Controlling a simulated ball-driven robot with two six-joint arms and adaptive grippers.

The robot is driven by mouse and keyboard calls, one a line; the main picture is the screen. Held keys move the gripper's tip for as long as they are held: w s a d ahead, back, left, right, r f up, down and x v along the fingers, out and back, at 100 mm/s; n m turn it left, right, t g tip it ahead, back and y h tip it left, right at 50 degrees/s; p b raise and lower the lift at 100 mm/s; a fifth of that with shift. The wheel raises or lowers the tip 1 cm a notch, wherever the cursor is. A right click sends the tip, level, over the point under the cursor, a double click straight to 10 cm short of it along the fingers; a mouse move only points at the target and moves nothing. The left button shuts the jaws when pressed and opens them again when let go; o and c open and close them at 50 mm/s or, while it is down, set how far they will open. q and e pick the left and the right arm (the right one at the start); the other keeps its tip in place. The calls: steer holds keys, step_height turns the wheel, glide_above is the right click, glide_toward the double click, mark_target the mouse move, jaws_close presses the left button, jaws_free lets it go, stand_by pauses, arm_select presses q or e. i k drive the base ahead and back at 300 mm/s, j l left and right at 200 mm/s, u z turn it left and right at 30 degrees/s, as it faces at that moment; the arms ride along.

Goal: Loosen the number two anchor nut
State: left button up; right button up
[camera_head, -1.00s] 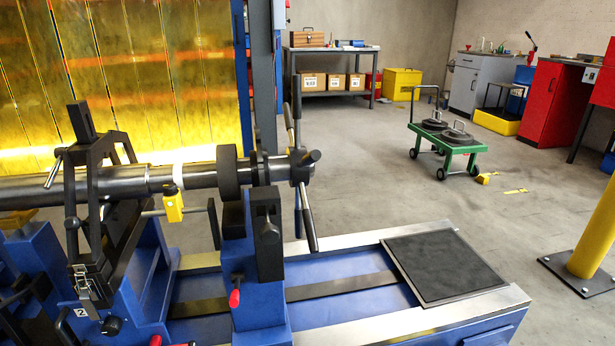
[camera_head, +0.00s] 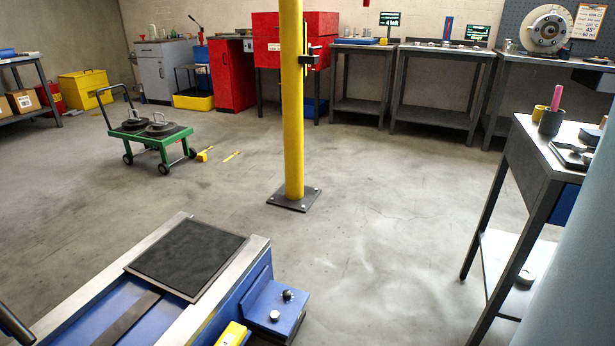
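The number two anchor nut is not clearly visible. The blue machine bed (camera_head: 100,310) shows at the lower left, with a black pad (camera_head: 188,256) on its end. A blue bracket (camera_head: 277,308) with two dark-and-silver knobs or bolts juts from the bed's right side near the floor. A yellow block (camera_head: 232,335) shows beside it at the bottom edge. I cannot tell whether either bolt is an anchor nut. Neither of my grippers is in view.
A yellow post (camera_head: 293,110) stands on the floor ahead. A green cart (camera_head: 155,137) stands at the left. A workbench (camera_head: 545,150) is close on the right, beside a large pale cylinder (camera_head: 570,270). Benches (camera_head: 440,50) line the back wall. The middle floor is open.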

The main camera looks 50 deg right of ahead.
mark_target(274, 316)
steer(key=z, duration=1.45)
steer(key=i+l+u, duration=0.65)
steer(key=u, duration=0.15)
steer(key=i+l+u, duration=0.25)
steer(key=l+u, duration=0.15)
steer(key=l, duration=0.1)
